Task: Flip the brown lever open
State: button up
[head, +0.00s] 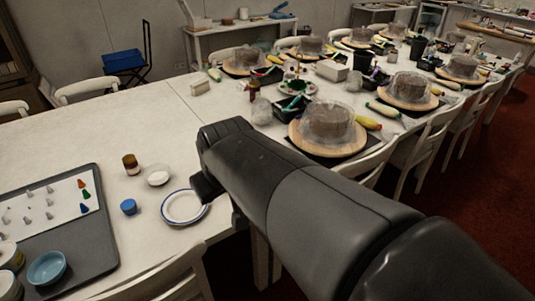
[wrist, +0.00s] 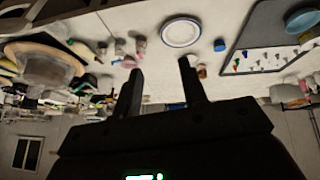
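I cannot make out a brown lever in either view. My gripper (wrist: 160,66) is open, with its two dark fingers apart and nothing between them in the wrist view. In the head view my dark arm reaches over the near edge of the white table (head: 105,131), and the gripper end hangs near a white plate with a blue rim (head: 184,207). The plate also shows in the upside-down wrist view (wrist: 180,32), beyond the fingertips. The arm hides part of the table and its front edge.
A grey tray (head: 100,240) with small piping tips and a blue bowl (head: 47,268) lies at left. A brown jar (head: 131,164), a small white bowl (head: 158,176) and a blue lid (head: 128,207) stand nearby. Covered cakes (head: 328,122) line the right side. White chairs (head: 165,279) edge the table.

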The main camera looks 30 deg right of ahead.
jog(key=shift+n+h, duration=0.4)
jog(key=w+d, duration=0.1)
jog(key=w, duration=0.1)
jog(key=w+d+f, duration=0.1)
jog(key=w+d, duration=0.2)
jog(key=w, duration=0.1)
jog(key=shift+w+d+f, duration=0.2)
jog(key=shift+w+f, duration=0.05)
jog(key=shift+f, duration=0.05)
jog(key=c, duration=0.4)
jog(key=shift+n+h, duration=0.3)
jog(key=shift+n, duration=0.2)
jog(key=w+d+f, duration=0.1)
jog(key=w+d, duration=0.1)
jog(key=w+d+f, duration=0.1)
jog(key=w+d, duration=0.1)
jog(key=w+d+f, duration=0.1)
jog(key=w+d, duration=0.1)
jog(key=shift+w+d+f, duration=0.35)
jog(key=shift+w, duration=0.05)
grip_shut()
jog(key=w+d+f, duration=0.4)
jog(key=d+f, duration=0.1)
jog(key=d, duration=0.2)
jog(key=w+d+f+n, duration=0.1)
jog(key=w+d+f, duration=0.2)
jog(key=d+f, duration=0.3)
jog(key=shift+w+d+n+t+h, duration=0.3)
jog(key=shift+w+d+t, duration=0.1)
jog(key=shift+d, duration=0.8)
